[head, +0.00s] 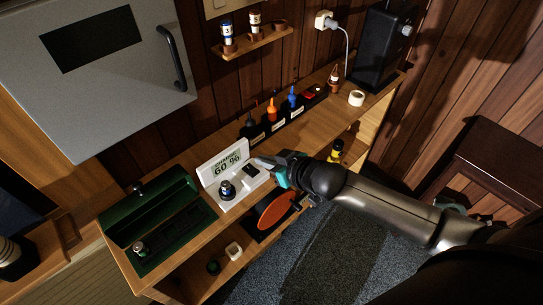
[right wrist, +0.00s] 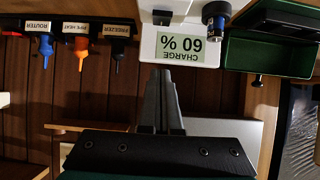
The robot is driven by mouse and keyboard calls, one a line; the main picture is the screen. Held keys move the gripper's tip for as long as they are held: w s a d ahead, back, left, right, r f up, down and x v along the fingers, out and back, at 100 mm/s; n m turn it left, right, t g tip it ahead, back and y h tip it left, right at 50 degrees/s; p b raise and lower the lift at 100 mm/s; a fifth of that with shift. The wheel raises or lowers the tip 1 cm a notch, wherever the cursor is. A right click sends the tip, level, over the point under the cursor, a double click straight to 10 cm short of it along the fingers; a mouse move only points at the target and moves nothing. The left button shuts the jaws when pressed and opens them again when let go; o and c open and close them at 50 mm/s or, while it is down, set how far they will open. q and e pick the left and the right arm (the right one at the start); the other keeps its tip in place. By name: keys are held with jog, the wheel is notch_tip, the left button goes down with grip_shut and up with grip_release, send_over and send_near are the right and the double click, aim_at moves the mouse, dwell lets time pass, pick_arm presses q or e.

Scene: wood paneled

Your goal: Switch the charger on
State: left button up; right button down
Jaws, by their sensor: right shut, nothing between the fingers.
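The white charger (head: 222,168) stands on the wooden bench, its upright panel reading "CHARGE 60 %". In the right wrist view the charger (right wrist: 150,45) appears upside down. A dark, round-topped cell (head: 227,188) stands upright on its base; it also shows in the right wrist view (right wrist: 216,12). A small dark part, perhaps the switch (head: 250,169), is on the base to the right of the cell; its position cannot be read. My right gripper (head: 262,162) is shut and empty, its tips close to this part; contact cannot be told. It also shows in the right wrist view (right wrist: 160,92). My left gripper is not in view.
An open green toolbox (head: 150,215) stands left of the charger. Labelled black holders with colored tools (head: 272,118) line the bench's back edge. A tape roll (head: 356,98) and a black box (head: 380,50) are farther right. A grey cabinet (head: 110,70) hangs above left.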

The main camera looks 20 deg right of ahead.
jog(key=shift+r+v, duration=0.15)
jog(key=shift+v, duration=0.7)
jog(key=shift+r+v, duration=0.2)
jog(key=shift+v, duration=0.7)
jog(key=shift+w+a, duration=0.1)
jog(key=shift+w, duration=0.15)
jog(key=s+d+f+m+g+h+b, duration=0.1)
jog(key=s+d+f+b, duration=0.25)
jog(key=f, duration=0.75)
jog(key=s+d+f+g+h+b, duration=0.2)
jog(key=s+f+b, duration=0.15)
jog(key=f, duration=0.85)
jog(key=s+d+f+m+g+h+b, duration=0.1)
jog(key=s+d+f+b, duration=0.2)
jog(key=f, duration=0.8)
jog(key=s+a+f+g+b, duration=0.3)
jog(key=s+f, duration=0.7)
jog(key=s, duration=0.4)
jog(key=s+a+f+g+b, duration=0.3)
jog(key=s+a+f+b, duration=0.1)
jog(key=s+f, duration=0.7)
jog(key=s, duration=0.3)
jog(key=shift+a+f, duration=0.2)
jog(key=shift+a, duration=0.05)
